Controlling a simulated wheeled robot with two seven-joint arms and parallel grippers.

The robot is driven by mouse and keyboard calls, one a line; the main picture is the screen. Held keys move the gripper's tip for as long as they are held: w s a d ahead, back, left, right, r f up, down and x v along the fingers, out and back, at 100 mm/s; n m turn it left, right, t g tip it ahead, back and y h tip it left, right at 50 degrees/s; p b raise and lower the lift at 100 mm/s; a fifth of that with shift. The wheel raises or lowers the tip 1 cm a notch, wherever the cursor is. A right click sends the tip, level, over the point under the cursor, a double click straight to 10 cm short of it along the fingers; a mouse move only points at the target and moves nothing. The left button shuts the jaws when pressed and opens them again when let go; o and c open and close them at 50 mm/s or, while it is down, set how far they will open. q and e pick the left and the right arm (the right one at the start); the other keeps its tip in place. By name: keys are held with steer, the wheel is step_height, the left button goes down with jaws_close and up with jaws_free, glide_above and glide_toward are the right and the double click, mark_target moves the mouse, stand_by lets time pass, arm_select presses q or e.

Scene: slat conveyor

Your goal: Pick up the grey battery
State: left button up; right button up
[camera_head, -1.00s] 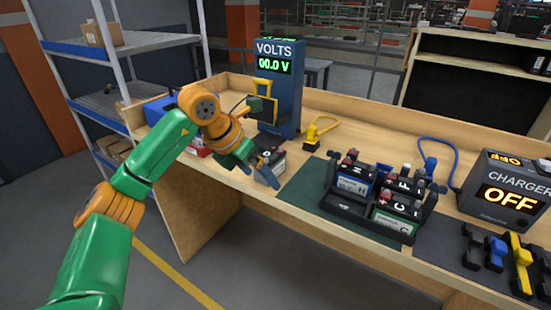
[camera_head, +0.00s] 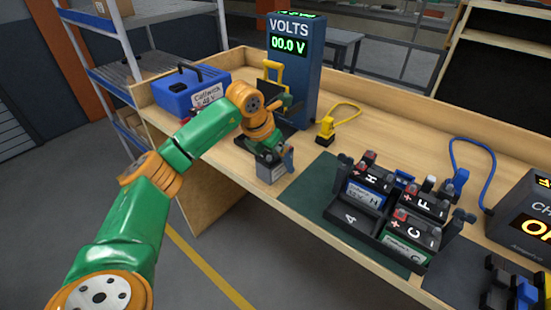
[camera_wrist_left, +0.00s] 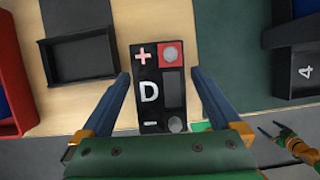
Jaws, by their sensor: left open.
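The grey battery (camera_head: 270,174) stands near the front edge of the bench, left of the green mat. In the left wrist view its dark top (camera_wrist_left: 149,112) shows a letter D, a red plus corner and a minus mark. My left gripper (camera_head: 274,162) is just above it, pointing down. In the wrist view its two blue fingers (camera_wrist_left: 160,76) are open, one on each side of the battery, with a gap visible. The head view hides part of the battery behind the gripper. An arm with dark prongs, apparently my right gripper (camera_wrist_left: 272,132), shows small in the wrist view.
A blue case (camera_head: 190,92) stands behind on the left, and the volt meter (camera_head: 294,75) behind the gripper. A black holder (camera_head: 362,232) with several batteries sits on the green mat (camera_head: 313,188) to the right. An empty black tray (camera_wrist_left: 82,60) lies beside the grey battery.

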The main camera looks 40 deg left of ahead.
arm_select(q)
steer(key=shift+s+r, duration=0.1)
steer(key=shift+s, duration=0.1)
steer(key=c, duration=0.7)
jaws_close()
steer(key=shift+w+r, duration=0.1)
